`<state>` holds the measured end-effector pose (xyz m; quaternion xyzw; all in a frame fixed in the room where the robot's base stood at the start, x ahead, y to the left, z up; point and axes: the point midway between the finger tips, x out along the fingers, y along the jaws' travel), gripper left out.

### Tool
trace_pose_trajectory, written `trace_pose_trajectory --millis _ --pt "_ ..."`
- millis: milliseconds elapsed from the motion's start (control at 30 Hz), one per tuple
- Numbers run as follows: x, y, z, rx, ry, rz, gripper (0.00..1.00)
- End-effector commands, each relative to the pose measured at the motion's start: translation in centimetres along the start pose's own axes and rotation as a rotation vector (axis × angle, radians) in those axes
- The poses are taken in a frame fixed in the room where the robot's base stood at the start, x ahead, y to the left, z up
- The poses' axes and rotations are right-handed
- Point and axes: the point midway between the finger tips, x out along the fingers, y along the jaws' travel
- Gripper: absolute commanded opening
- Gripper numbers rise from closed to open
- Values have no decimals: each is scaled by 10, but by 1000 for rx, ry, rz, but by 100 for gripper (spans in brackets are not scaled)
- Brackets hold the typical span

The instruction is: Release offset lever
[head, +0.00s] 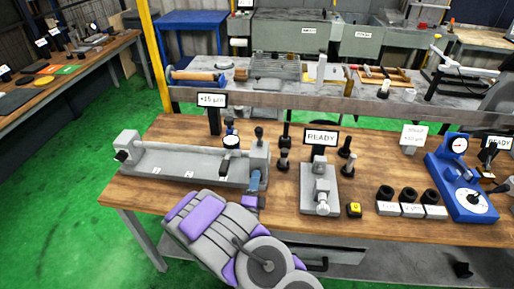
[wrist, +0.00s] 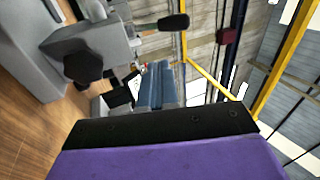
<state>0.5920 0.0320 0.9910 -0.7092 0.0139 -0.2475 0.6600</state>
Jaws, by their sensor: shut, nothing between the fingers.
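The long grey fixture (head: 190,163) lies on the wooden bench, with a round dial (head: 231,141) on it and a "+15 µm" display (head: 212,100) behind. A black-knobbed lever (head: 258,134) stands up at its right end; I cannot tell for sure that it is the offset lever. My gripper (head: 255,182) is just in front of that right end, below the knob, shut and empty. Whether it touches the fixture is unclear. In the wrist view a black-handled lever (wrist: 172,22) sticks out near a grey block (wrist: 92,42) with a dark knob (wrist: 84,66).
A grey "READY" unit (head: 320,190) stands to the right, with a yellow button (head: 354,209) beside it. Black-topped blocks (head: 411,208) and a blue gauge stand (head: 462,190) are farther right.

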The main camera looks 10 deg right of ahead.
Motion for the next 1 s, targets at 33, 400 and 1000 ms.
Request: trace_pose_trajectory --millis 33,400,1000 --pt "-6 1 2 5 -17 -24 0" --pt "-16 -6 8 31 -59 -100 0" --pt "28 -10 8 32 -54 -101 0"
